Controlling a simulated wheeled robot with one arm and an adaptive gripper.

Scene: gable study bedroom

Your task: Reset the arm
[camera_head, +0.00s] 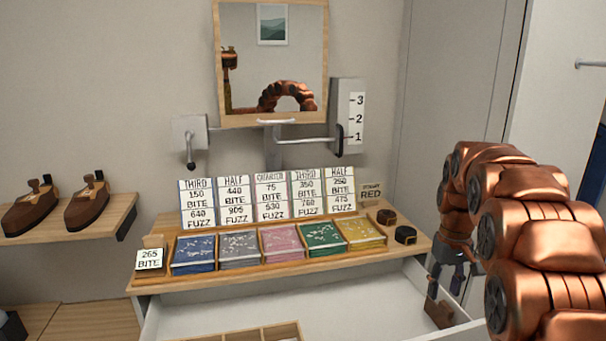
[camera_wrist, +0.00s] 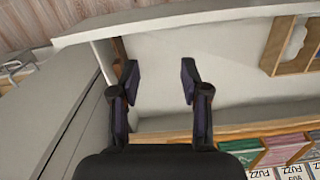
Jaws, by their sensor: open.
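My copper-coloured arm (camera_head: 540,240) comes in from the right and arches over, pointing down at the right side of the open white drawer (camera_head: 290,300). My gripper (camera_head: 446,288) hangs at the drawer's right end, near its side wall. In the wrist view my gripper (camera_wrist: 159,76) has its two dark fingers spread apart. Nothing shows between them but the pale drawer floor (camera_wrist: 225,75). A small brown piece (camera_head: 438,313) shows just below the fingers in the head view; I cannot tell what it is.
Above the drawer, a wooden top (camera_head: 290,275) holds coloured card stacks (camera_head: 282,243), number cards (camera_head: 270,198) and two small dark round items (camera_head: 405,235). A framed mirror (camera_head: 270,115) hangs behind. A wooden divider tray (camera_head: 260,334) lies in the drawer. A shelf (camera_head: 95,222) is at left.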

